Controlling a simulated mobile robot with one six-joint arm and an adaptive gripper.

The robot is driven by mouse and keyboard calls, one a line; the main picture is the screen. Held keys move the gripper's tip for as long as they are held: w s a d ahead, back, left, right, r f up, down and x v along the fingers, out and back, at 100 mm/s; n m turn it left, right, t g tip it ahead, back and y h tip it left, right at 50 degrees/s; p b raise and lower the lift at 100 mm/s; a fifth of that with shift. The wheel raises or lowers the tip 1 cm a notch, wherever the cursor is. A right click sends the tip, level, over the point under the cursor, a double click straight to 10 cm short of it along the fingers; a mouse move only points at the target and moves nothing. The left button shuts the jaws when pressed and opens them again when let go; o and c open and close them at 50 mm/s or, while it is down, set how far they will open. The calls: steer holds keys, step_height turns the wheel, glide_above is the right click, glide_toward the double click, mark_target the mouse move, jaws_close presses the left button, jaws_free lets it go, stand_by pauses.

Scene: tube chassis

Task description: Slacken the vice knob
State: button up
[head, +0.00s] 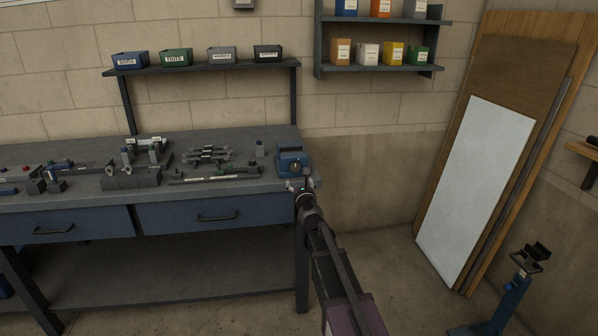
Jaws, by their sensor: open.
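A blue block-like device (291,150) sits at the right end of the workbench top. It looks like the vice, though I cannot be certain at this size. A small round knob-like part (295,166) shows on its front face. My gripper (303,184) is just in front of and below this device, at the bench's right front corner. It is open, with nothing visible between its fingers. Its fingers are small and dark here, and I cannot tell whether they touch the device.
A shelf with labelled bins (176,57) hangs behind. Leaning boards (476,185) and a blue stand (514,295) are at right. Floor between is clear.

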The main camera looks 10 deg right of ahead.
mark_target(295, 170)
steer(key=w, duration=0.9)
steer(key=shift+w, duration=0.15)
